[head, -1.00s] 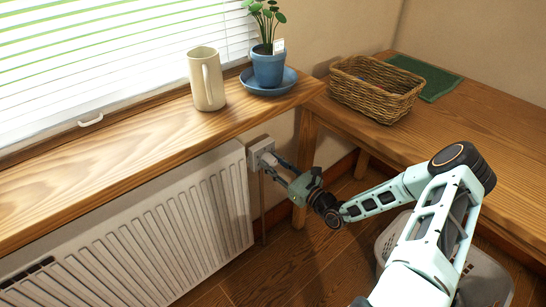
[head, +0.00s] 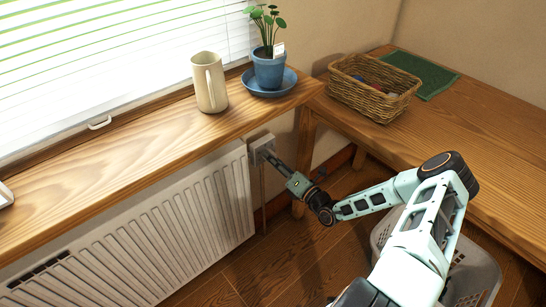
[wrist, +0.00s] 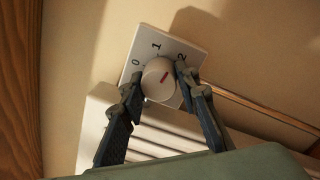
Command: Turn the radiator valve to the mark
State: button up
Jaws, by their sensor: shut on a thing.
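My gripper (wrist: 157,74) is shut on the knob, one dark finger on each side. In the head view the plate (head: 261,144) is on the wall at the radiator's right end, and my gripper (head: 270,155) reaches it from the lower right, hiding most of the knob.
The white radiator (head: 150,230) runs below a wooden sill (head: 130,150) holding a cream mug (head: 209,85) and a potted plant (head: 269,68). A wooden bench (head: 450,130) bears a wicker basket (head: 372,95) and green cloth (head: 425,75). A grey basket (head: 480,275) stands beneath my arm.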

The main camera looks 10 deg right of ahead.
jog(key=m+p, duration=0.1)
jog(key=m, duration=0.7)
jog(key=shift+s+m+h+p, duration=0.1)
jog(key=shift+m+h+p, duration=0.2)
jog(key=shift+m+p, duration=0.1)
jog(key=m, duration=0.4)
jog(key=shift+a+m, duration=0.1)
jog(key=shift+m, duration=0.2)
jog(key=shift+r+m, duration=0.1)
jog(key=shift+m, duration=1.5)
jog(key=o, duration=1.2)
jog(key=shift+c, duration=0.2)
